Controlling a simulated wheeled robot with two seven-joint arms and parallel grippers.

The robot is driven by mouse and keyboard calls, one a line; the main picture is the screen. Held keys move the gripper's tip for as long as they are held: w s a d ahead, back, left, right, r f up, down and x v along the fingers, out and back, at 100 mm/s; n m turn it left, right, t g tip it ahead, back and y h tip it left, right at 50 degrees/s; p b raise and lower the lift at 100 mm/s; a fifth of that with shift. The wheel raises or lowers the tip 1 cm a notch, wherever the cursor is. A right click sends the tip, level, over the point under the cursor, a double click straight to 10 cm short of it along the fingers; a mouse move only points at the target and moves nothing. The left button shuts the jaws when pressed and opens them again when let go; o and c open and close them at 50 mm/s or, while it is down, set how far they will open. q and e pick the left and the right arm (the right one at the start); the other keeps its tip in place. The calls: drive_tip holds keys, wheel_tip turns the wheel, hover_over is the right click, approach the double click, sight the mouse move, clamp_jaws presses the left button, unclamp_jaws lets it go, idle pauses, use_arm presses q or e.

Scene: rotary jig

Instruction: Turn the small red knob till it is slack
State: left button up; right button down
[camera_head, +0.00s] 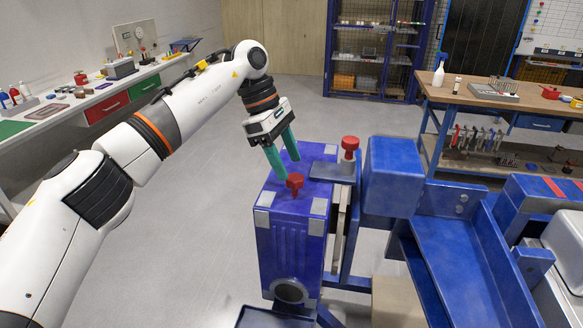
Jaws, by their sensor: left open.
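One red knob (295,182) with a winged head stands on top of the blue box (290,240), towards its middle. A second red knob (350,146) with a round head stands farther back and to the right, at the grey plate (331,171). I cannot tell for sure which is the small one. My left gripper (285,168) has green fingers pointing down and is open and empty. Its fingertips are just behind and above the nearer knob; whether they touch it I cannot tell. My right gripper is not in view.
Blue jig parts (393,178) and a blue trough (455,260) stand to the right of the box. A workbench (520,100) with tools is at the back right. A long bench (75,112) runs along the left wall. The floor between is clear.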

sight(294, 177)
use_arm(q)
drive_tip(key=shift+p+x, duration=0.35)
drive_tip(key=shift+x, duration=1.35)
drive_tip(key=c, duration=1)
